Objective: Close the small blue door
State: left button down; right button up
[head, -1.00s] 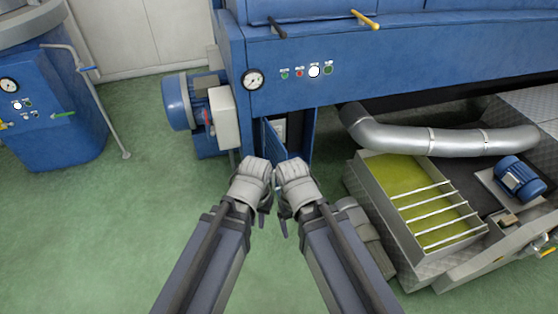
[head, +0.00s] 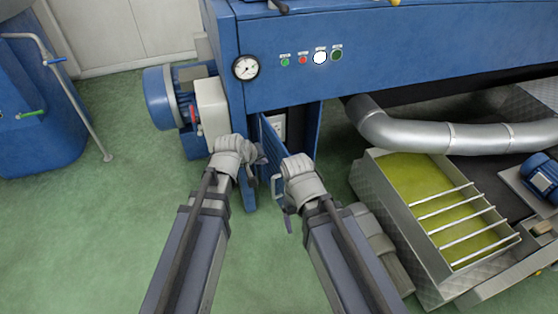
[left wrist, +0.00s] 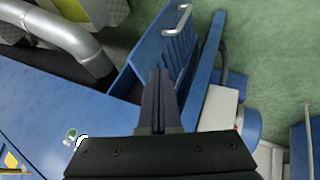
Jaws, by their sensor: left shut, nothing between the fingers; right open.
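The small blue door (head: 270,142) stands open at the lower front of the blue machine, and a pale box shows in the opening behind it. In the left wrist view the door (left wrist: 180,52) has slots and a silver handle (left wrist: 179,19). My left gripper (head: 260,160) is shut and empty, just left of the door in the head view. In the left wrist view its fingers (left wrist: 158,90) overlap the door; I cannot tell whether they touch. My right gripper (head: 280,190) is open, in front of and below the door; it partly hides the door's lower part.
A blue motor (head: 160,97) with a pale box stands left of the opening. A silver pipe (head: 405,132) and an open tray of green liquid (head: 375,180) lie to the right.

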pick_arm(q)
jog(key=w+d+f+b, duration=0.6)
jog(key=w+f+b, duration=0.1)
jog(key=f, duration=0.1)
jog(key=shift+d+b, duration=0.2)
jog(key=shift+b, duration=0.15)
jog(key=shift+d, duration=0.1)
dwell(0.3)
